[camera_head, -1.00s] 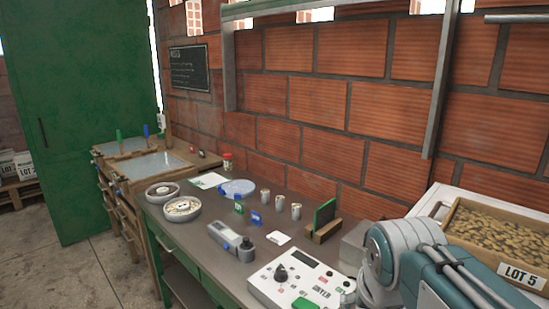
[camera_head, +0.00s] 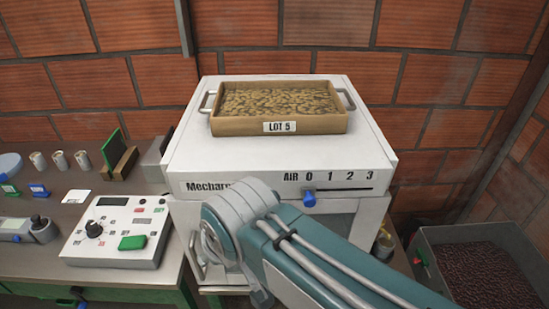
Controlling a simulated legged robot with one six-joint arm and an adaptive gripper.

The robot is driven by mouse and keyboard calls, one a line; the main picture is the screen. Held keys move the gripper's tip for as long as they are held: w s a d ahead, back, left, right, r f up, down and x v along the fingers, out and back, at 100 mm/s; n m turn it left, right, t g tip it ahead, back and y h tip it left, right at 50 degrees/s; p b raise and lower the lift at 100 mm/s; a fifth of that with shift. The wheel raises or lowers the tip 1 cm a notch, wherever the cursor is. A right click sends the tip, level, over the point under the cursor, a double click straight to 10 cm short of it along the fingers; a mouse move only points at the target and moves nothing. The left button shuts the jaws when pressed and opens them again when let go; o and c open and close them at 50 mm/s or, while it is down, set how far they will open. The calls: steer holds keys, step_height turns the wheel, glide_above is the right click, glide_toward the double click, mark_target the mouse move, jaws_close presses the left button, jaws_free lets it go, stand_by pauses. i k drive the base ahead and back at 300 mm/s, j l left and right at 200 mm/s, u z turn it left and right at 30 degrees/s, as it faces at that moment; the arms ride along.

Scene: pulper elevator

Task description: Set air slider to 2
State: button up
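The white machine (camera_head: 240,168) stands against the brick wall. Its front panel carries the word AIR and the marks 0, 1, 2 and 3 in a row. The blue air slider knob (camera_head: 309,198) sits right under the 0 mark. A dark slot (camera_head: 345,189) runs from the knob to the right, under the other marks. My arm's grey joint and teal link cross in front of the machine's lower part, just below the knob. They cover part of the machine's name. My gripper cannot be made out in this view.
A wooden tray of beans marked LOT 5 (camera_head: 279,122) lies on top of the machine. A white control box (camera_head: 115,232) and small items are on the table at left. A grey bin of dark beans (camera_head: 490,265) is at lower right.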

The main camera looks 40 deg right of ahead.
mark_target(310, 200)
steer(key=j+z, duration=0.2)
steer(key=z, duration=0.25)
steer(key=j+z, duration=0.2)
steer(key=z, duration=0.3)
steer(key=k+j+z, duration=0.15)
steer(key=z, duration=0.3)
steer(key=k+j+z, duration=0.45)
steer(key=k+j, duration=0.4)
steer(key=i+j+z, duration=0.15)
steer(key=j, duration=0.15)
steer(key=i+j+z, duration=0.1)
steer(key=j, duration=0.2)
steer(key=i+j+z, duration=0.15)
steer(key=j, duration=0.2)
steer(key=i+j+z, duration=0.1)
steer(key=j, duration=0.2)
